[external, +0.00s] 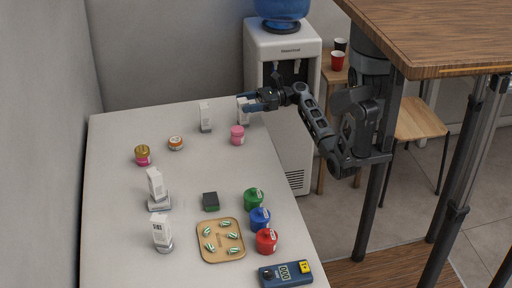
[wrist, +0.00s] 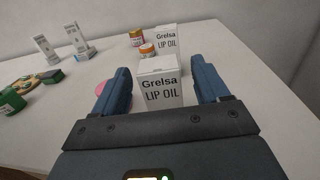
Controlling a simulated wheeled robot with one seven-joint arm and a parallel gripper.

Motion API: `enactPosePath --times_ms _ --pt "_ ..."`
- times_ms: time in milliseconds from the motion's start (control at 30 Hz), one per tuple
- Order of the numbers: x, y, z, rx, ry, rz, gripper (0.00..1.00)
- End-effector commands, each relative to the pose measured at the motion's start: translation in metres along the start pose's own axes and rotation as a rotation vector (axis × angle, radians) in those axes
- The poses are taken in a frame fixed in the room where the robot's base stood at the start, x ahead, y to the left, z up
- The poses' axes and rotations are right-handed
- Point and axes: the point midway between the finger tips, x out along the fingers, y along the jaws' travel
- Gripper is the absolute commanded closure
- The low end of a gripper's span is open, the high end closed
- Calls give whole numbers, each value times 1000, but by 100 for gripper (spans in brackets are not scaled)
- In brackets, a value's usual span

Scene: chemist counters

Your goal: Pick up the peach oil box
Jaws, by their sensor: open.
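A white box (wrist: 160,92) marked "Grelsa LIP OIL" stands upright between the fingers of my gripper (wrist: 160,68) in the wrist view. The fingers are open, one on each side, with gaps to the box. In the external view my gripper (external: 256,101) reaches in from the right and partly hides this box (external: 242,112). A second white lip oil box (wrist: 167,38) stands behind it in the wrist view, and left of it in the external view (external: 206,117). I cannot tell from the print which one is peach.
A pink jar (external: 237,135) stands close by, partly behind a finger in the wrist view. An orange-lidded jar (external: 176,143) and a gold-lidded jar (external: 142,155) stand farther left. Two white boxes (external: 156,184) stand on bases. The white counter (external: 120,220) has free room at left.

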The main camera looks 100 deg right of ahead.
Motion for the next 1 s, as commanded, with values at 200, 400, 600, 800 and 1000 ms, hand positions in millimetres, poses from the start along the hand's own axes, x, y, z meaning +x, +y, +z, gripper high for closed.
enactPosePath --times_ms 200,400,600,800,1000 --pt "17 0 0 0 0 -1 26" --pt "17 0 0 0 0 -1 26" --pt "17 0 0 0 0 -1 45" --pt "17 0 0 0 0 -1 64" --pt "17 0 0 0 0 -1 81"
